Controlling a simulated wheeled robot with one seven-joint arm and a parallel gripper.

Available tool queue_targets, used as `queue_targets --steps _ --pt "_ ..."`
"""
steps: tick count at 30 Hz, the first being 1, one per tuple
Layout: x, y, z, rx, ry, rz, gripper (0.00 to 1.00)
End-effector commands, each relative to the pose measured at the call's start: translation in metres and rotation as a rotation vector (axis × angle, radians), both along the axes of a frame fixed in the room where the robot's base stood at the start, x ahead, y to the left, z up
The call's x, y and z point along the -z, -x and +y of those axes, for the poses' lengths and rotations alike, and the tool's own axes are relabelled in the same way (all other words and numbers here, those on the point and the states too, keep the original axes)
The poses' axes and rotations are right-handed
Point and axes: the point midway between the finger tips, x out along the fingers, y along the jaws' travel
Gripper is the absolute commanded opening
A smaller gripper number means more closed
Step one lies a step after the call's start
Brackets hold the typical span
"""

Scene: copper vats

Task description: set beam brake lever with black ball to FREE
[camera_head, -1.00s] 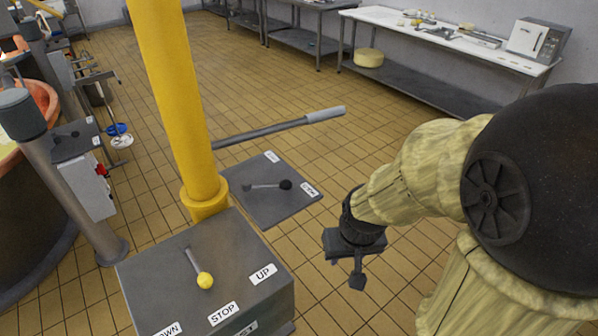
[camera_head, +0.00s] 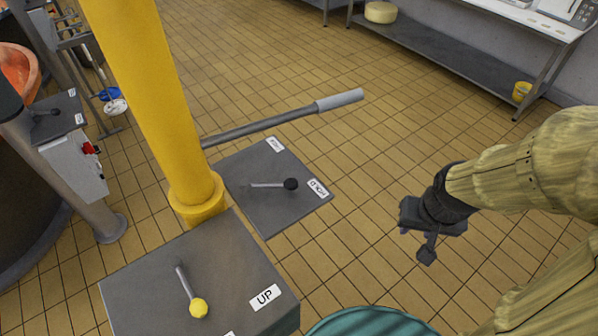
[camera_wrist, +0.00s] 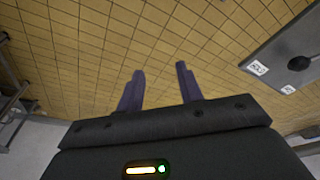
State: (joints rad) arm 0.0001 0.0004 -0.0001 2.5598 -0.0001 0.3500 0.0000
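The brake lever's black ball (camera_head: 291,184) is on a thin rod over a grey plate (camera_head: 262,215) beside the foot of the yellow column. The rod lies to the right, with the ball beside a white label (camera_head: 318,188) too small to read surely. A second label (camera_head: 275,144) is at the plate's far corner. My gripper (camera_head: 426,252) hangs over open floor, right of the plate and apart from it. In the wrist view its two fingers (camera_wrist: 160,85) are spread and empty; the black ball (camera_wrist: 299,63) and plate (camera_wrist: 275,47) show at the upper right.
The yellow column (camera_head: 150,100) stands left of the plate. A grey bar with a light grip (camera_head: 340,100) sticks out behind the plate. In front is a grey box (camera_head: 150,275) with a yellow-ball lever (camera_head: 198,308) and an UP label. Tiled floor between gripper and plate is clear.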

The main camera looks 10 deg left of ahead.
Motion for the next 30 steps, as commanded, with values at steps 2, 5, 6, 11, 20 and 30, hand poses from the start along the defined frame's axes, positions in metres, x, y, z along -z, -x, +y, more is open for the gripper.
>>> queue_targets --steps 2,5,6,11,20,30 --pt "0.0 0.0 0.0 0.0 0.0 0.0 0.36" --pt "0.0 0.0 0.0 0.0 0.0 0.0 0.36" --pt "0.0 0.0 0.0 0.0 0.0 0.0 0.36" --pt "-0.002 -0.003 0.004 -0.027 0.006 0.006 0.5" --pt "-0.022 -0.036 0.079 -0.495 0.151 0.102 0.5" --pt "-0.051 -0.058 0.233 -1.221 0.515 0.15 0.5"
